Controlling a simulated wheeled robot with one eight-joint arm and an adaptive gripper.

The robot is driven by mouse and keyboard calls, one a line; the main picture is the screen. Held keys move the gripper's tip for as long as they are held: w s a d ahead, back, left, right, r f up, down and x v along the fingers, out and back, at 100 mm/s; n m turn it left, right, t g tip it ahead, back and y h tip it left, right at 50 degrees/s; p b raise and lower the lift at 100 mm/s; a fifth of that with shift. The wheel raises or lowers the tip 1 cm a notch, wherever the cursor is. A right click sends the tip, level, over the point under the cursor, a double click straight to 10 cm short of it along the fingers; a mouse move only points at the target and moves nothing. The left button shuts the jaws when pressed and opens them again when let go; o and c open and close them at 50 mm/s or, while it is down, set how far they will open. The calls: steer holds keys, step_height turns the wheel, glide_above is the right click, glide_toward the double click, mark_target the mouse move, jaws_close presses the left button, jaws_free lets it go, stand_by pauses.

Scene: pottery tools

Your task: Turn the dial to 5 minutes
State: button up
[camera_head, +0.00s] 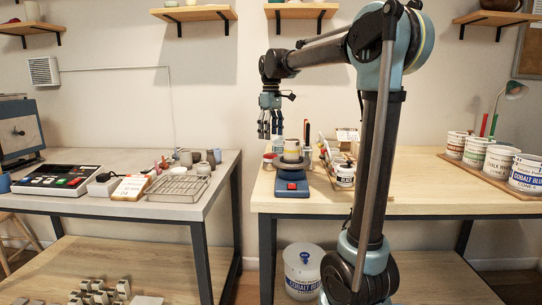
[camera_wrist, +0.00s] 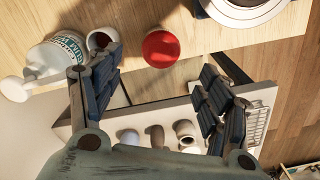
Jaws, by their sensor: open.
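A dark box-shaped unit (camera_head: 20,130) stands at the left edge of the head view, with a light front panel and a small dark spot on it. A flat control panel (camera_head: 58,180) with several coloured buttons lies in front of it on the left table. I cannot make out a dial or minute marks on either. My gripper (camera_head: 270,136) hangs pointing down near the left end of the right table, far to the right of both units. In the wrist view its fingers (camera_wrist: 150,98) are spread, with nothing held between them.
A blue device with a red button (camera_head: 292,187) stands below my gripper. A wire rack (camera_head: 178,187) and small pots occupy the left table. A gap separates the tables.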

mark_target(271, 154)
step_height(271, 154, down, 9)
steer(key=shift+r, duration=0.1)
stand_by(0.3)
steer(key=c, duration=1.1)
